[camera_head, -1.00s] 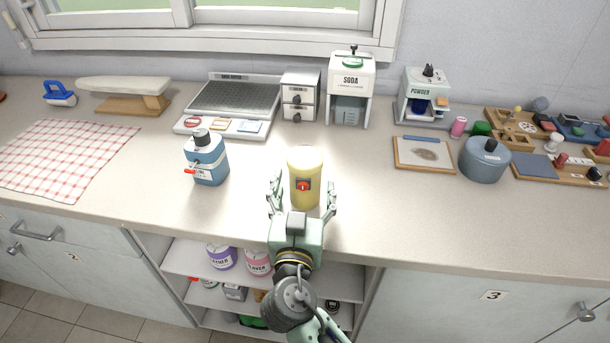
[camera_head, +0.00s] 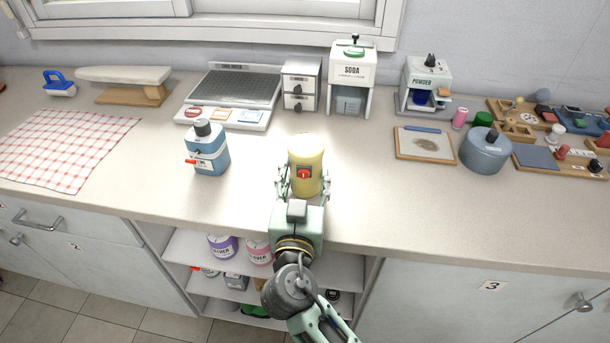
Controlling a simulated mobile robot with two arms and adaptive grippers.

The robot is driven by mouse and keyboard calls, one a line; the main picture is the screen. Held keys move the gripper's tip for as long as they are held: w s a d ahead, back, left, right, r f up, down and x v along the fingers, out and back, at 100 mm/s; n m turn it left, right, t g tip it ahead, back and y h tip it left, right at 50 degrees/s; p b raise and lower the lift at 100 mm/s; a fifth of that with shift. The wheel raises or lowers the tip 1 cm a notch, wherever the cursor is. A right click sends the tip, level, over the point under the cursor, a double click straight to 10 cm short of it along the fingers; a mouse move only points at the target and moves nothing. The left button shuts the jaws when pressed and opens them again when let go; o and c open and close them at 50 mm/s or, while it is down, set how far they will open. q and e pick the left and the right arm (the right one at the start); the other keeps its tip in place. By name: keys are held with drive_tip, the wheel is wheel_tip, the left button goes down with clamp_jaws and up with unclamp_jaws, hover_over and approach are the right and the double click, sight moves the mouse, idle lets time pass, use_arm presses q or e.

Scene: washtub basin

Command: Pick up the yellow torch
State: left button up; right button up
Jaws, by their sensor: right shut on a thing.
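The yellow torch (camera_head: 306,153) stands upright near the front edge of the counter, with a red button on its near side. My right gripper (camera_head: 305,184) reaches in from the front and is shut on the lower part of the torch, one finger on each side. I cannot tell whether the torch's base touches the counter. My left gripper is not in view.
A blue bottle (camera_head: 208,152) with a black cap stands left of the torch. The soda dispenser (camera_head: 352,75) and small drawers (camera_head: 300,84) stand behind. A wooden board (camera_head: 425,146) and blue pot (camera_head: 485,152) lie right. The counter just right of the torch is clear.

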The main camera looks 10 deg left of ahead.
sight(308, 168)
drive_tip(key=r, duration=0.1)
drive_tip(key=r+p, duration=0.1)
drive_tip(key=r, duration=0.1)
drive_tip(key=r+p, duration=0.1)
drive_tip(key=shift+s+d+r, duration=0.15)
drive_tip(key=shift+d+r, duration=0.1)
drive_tip(key=shift+d, duration=0.1)
use_arm(q)
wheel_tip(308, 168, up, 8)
drive_tip(key=p, duration=0.6)
use_arm(e)
drive_tip(key=s+d+r, duration=0.4)
drive_tip(key=d+r, duration=0.2)
drive_tip(key=d, duration=0.4)
drive_tip(key=shift+s, duration=0.15)
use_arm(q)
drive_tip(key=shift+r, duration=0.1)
